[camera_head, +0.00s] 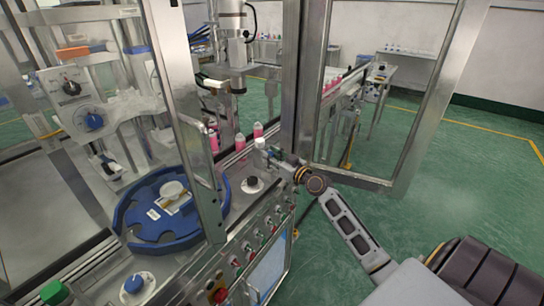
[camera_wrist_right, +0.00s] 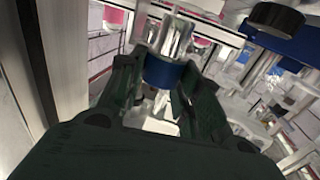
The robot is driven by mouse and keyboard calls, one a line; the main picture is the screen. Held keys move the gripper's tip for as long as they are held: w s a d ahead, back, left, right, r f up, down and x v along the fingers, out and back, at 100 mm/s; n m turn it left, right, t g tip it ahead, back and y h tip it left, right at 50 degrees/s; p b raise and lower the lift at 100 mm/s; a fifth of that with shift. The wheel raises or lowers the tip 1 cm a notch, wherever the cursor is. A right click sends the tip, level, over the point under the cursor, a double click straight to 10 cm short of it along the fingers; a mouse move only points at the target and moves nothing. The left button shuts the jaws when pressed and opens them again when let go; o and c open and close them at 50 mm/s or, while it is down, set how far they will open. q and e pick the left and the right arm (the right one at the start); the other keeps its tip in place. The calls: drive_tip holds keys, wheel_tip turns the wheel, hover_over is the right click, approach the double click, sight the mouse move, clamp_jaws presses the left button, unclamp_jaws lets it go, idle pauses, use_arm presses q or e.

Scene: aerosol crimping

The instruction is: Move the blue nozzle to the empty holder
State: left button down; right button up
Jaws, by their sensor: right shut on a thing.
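My right gripper (camera_head: 268,152) reaches in from the right, over the front edge of the machine. In the right wrist view its two dark fingers (camera_wrist_right: 165,95) are shut on the blue nozzle, a shiny metal cylinder with a blue band (camera_wrist_right: 164,70). In the head view only a small pale top of the nozzle (camera_head: 260,144) shows at the fingertips. A holder with a black knob-like piece (camera_head: 252,182) on a pale disc sits just below and left of the gripper. I cannot make out an empty holder. My left gripper is not in view.
Pink bottles (camera_head: 257,130) stand in a row behind the gripper. A blue round turntable (camera_head: 145,232) lies at left. A metal door frame (camera_head: 345,178) and post (camera_head: 290,90) stand close by the right arm. A button panel (camera_head: 240,262) is in front.

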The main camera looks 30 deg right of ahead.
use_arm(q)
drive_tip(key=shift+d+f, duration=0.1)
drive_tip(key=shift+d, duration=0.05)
use_arm(e)
drive_tip(key=shift+f, duration=0.25)
use_arm(q)
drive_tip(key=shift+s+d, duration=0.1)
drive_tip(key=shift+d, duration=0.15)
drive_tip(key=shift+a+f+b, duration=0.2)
drive_tip(key=shift+b, duration=0.1)
idle(0.7)
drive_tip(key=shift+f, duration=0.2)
idle(0.7)
